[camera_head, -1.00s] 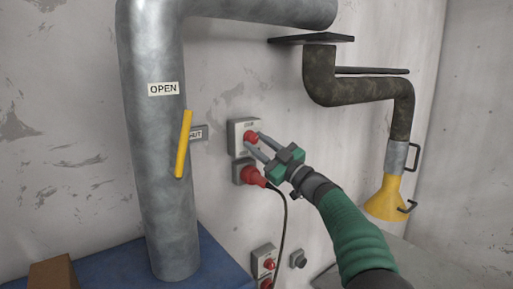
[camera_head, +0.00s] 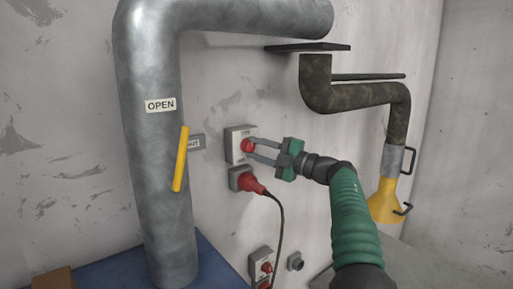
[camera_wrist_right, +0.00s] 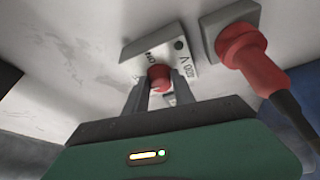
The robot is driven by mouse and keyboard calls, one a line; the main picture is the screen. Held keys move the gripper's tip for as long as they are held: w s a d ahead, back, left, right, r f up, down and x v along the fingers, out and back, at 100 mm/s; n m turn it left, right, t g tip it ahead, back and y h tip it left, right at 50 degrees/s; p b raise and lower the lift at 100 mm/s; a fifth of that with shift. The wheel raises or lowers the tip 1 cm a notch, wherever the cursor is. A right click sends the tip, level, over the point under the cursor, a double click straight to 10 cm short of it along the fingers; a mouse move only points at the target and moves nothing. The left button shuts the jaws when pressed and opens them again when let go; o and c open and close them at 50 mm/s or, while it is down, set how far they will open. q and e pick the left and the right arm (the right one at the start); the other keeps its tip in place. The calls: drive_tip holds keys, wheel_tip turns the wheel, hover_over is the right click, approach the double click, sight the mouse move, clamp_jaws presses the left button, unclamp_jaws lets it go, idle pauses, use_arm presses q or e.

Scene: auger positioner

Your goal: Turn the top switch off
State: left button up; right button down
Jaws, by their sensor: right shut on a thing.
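The top switch is a pale box (camera_head: 236,132) on the wall with a red knob (camera_head: 247,146). My right gripper (camera_head: 252,149) comes in from the right, with its two fingers at the knob, and it is shut on the knob. In the right wrist view the red knob (camera_wrist_right: 159,77) sits between the fingertips (camera_wrist_right: 158,88), in front of the pale switch plate (camera_wrist_right: 140,45). Part of the plate's lettering is visible, but the knob's exact setting is hard to tell. My left gripper is not in view.
A red plug (camera_head: 249,182) with a black cable sits in a grey socket just below the switch. A large grey pipe (camera_head: 155,60) with a yellow lever (camera_head: 181,158) stands to the left. Lower switches (camera_head: 262,264) and a yellow funnel (camera_head: 384,200) are nearby.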

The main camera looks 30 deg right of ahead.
drive_tip(key=shift+f+n+g, duration=0.3)
drive_tip(key=shift+n, duration=0.2)
drive_tip(key=c, duration=1.3)
unclamp_jaws()
drive_tip(key=shift+o, duration=1.2)
drive_tip(key=shift+s+r, duration=0.1)
drive_tip(key=shift+r, duration=0.1)
drive_tip(key=b+v, duration=0.6)
drive_tip(key=v, duration=1)
drive_tip(key=shift+s+d+f+b, duration=0.2)
drive_tip(key=shift+s+b, duration=0.1)
drive_tip(key=shift+b, duration=0.05)
